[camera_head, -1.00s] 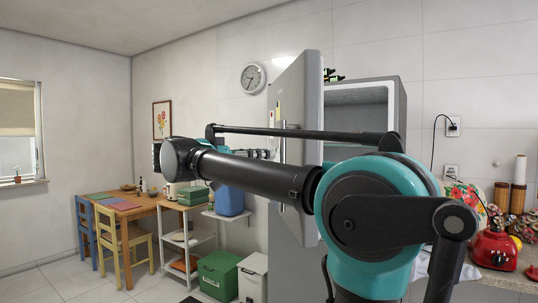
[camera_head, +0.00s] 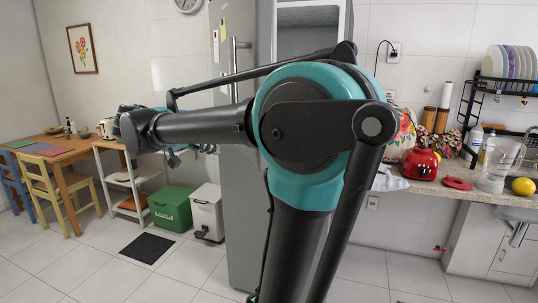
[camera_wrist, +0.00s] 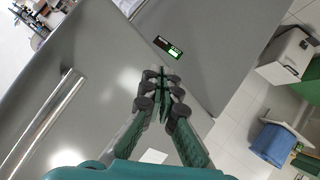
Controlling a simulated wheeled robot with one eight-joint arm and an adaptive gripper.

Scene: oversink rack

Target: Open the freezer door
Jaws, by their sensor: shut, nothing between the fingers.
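The freezer door (camera_head: 222,75) stands swung open in the head view, seen at a steep angle with its vertical bar handle (camera_head: 236,62). The open freezer compartment (camera_head: 308,42) shows to its right, partly behind my arm. In the wrist view, a grey panel with a metal bar handle (camera_wrist: 48,118) fills the left side. My gripper (camera_wrist: 163,84) is shut and empty, to the right of that handle and apart from it. Its fingertips appear over grey panels near a small green-and-black label (camera_wrist: 168,46); whether they touch is unclear. In the head view the gripper is mostly hidden behind my arm.
A green bin (camera_head: 170,208) and a white bin (camera_head: 207,212) stand left of the fridge, near a white shelf (camera_head: 130,180) and wooden table (camera_head: 75,178). Floor in front is partly clear.

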